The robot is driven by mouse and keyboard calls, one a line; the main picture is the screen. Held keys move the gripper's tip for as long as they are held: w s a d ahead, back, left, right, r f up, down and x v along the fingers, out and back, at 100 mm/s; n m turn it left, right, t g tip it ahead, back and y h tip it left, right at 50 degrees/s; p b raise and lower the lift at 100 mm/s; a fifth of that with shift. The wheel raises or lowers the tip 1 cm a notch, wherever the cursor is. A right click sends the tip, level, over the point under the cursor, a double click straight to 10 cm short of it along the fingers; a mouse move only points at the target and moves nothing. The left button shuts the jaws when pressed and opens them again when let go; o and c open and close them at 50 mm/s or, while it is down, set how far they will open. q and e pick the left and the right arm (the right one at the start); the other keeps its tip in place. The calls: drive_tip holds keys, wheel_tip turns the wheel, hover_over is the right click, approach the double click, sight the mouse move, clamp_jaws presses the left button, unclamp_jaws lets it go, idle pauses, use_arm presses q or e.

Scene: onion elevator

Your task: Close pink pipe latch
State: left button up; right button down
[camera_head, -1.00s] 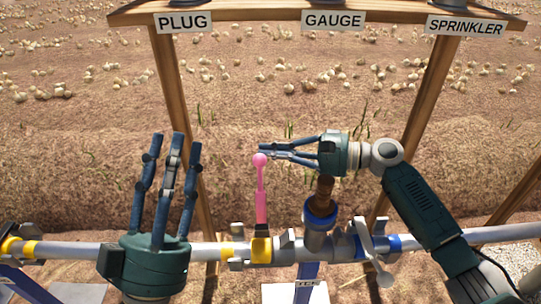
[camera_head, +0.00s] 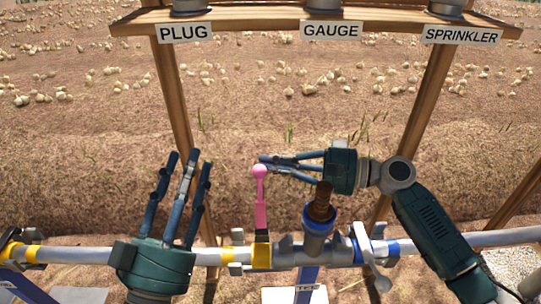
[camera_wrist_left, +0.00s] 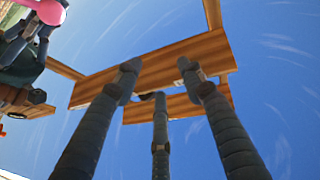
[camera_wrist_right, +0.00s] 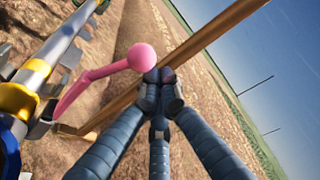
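The pink pipe latch (camera_head: 261,215) stands upright from a yellow clamp band (camera_head: 261,256) on the pipe, its round knob at the top. My right gripper (camera_head: 263,161) is beside the knob, its fingers pointing left. In the right wrist view the pink latch (camera_wrist_right: 90,78) shows with its knob by the fingertips (camera_wrist_right: 160,82). These fingertips are drawn together with nothing clearly between them; I cannot tell whether they touch the knob. My left gripper (camera_head: 190,160) is open and empty above the pipe, left of the latch, fingers up. Its spread fingers show in the left wrist view (camera_wrist_left: 158,75).
The grey pipe (camera_head: 80,254) runs across the front. A fitting with a blue collar and brown threaded stub (camera_head: 321,203) stands right of the latch, below my right gripper. A silver lever (camera_head: 372,262) is further right. A wooden rack (camera_head: 255,22) with PLUG, GAUGE and SPRINKLER labels stands behind.

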use_arm(q)
wheel_tip(320, 180, down, 8)
drive_tip(key=w+g+y+p, duration=0.1)
drive_tip(key=w+g, duration=0.1)
drive_tip(key=g, duration=0.2)
drive_tip(key=shift+w+a+r+y, duration=0.15)
drive_tip(key=shift+a+y, duration=0.05)
drive_tip(key=shift+y, duration=0.1)
use_arm(e)
drive_tip(key=shift+s+r, duration=0.3)
drive_tip(key=shift+s, duration=0.35)
